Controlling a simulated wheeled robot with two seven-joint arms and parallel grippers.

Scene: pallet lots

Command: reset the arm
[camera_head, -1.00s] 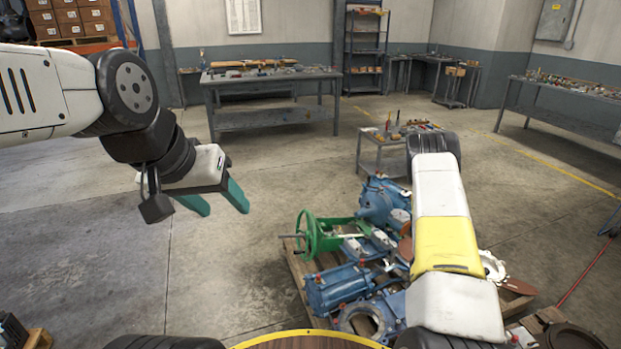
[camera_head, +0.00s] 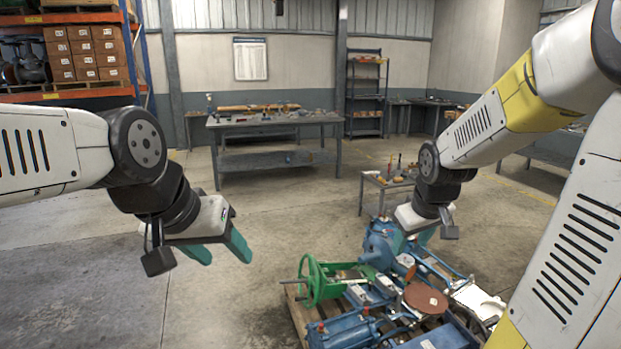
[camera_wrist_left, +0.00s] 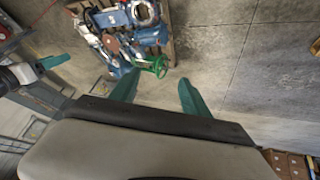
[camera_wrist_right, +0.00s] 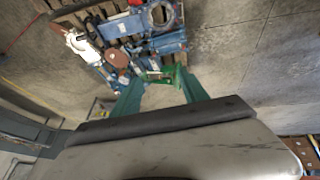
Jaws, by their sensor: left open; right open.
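My left gripper (camera_head: 222,250) hangs at the left of the head view, its teal fingers apart and empty over bare floor. Its open fingers also show in the left wrist view (camera_wrist_left: 156,92). My right gripper (camera_head: 418,236) is above the far side of the loaded pallet, partly hidden by its own wrist. In the right wrist view its teal fingers (camera_wrist_right: 163,92) are spread, with nothing held between them. The green handwheel part (camera_head: 318,282) lies beyond and below the right fingers. My right arm reaches in from the right edge.
The pallet (camera_head: 298,316) carries blue pumps (camera_head: 343,330), a brown disc (camera_head: 425,299) and other parts. A small cart (camera_head: 378,188) stands behind it. A workbench (camera_head: 272,124) and shelf rack (camera_head: 366,95) are at the back. The floor at left centre is clear.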

